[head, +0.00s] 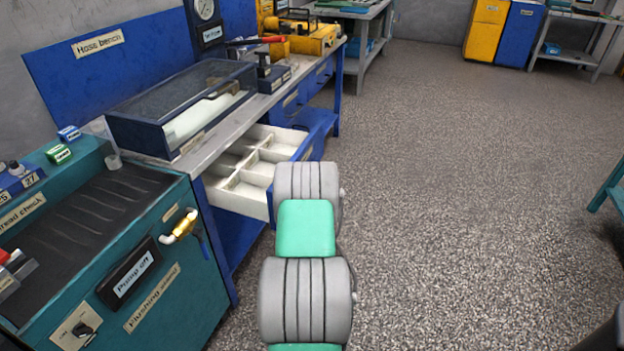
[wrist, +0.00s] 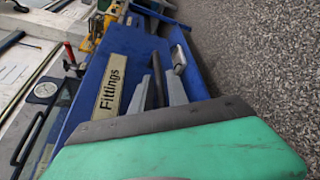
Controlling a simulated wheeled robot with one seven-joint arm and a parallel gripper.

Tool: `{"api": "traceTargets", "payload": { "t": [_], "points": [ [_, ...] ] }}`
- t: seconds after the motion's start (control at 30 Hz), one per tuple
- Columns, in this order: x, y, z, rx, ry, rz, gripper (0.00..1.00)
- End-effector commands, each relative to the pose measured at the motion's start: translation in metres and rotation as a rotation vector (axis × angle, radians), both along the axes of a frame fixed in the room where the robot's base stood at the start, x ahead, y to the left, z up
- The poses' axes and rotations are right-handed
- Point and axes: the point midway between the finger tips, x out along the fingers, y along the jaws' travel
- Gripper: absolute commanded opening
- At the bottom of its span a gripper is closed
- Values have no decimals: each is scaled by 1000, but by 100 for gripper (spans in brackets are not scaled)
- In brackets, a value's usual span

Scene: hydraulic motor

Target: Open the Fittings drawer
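The Fittings drawer stands pulled out from under the bench in the head view, its white divided inside (head: 250,165) showing several compartments. Its blue front carries the label "Fittings" (wrist: 110,85) in the wrist view. My gripper (wrist: 159,82) is at this drawer front, beside the label. Its two grey fingers are apart, with a dark upright bar, which looks like the drawer handle, between them. Gaps seem to show on both sides of the bar. In the head view my arm hides the gripper and part of the drawer front.
The hose bench has a glass-lidded case (head: 180,105) on top and other blue drawers (head: 295,97) beyond. A teal flushing stand (head: 150,270) with a brass tap (head: 181,226) stands at the near left. The speckled floor (head: 460,170) to the right is clear.

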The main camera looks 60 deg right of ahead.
Motion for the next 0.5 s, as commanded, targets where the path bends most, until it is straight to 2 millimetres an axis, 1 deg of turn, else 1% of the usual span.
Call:
{"api": "traceTargets", "payload": {
  "t": [0.13, 0.3, 0.4, 0.5],
  "points": [
    [-11, 17, 6, 1, 1, 0, 20],
    [-31, 46, 14, 1, 2, 1, 20],
    [-38, 58, 16, 1, 2, 1, 20],
    [-41, 62, 16, 1, 0, 2, 20]
  ]
}}
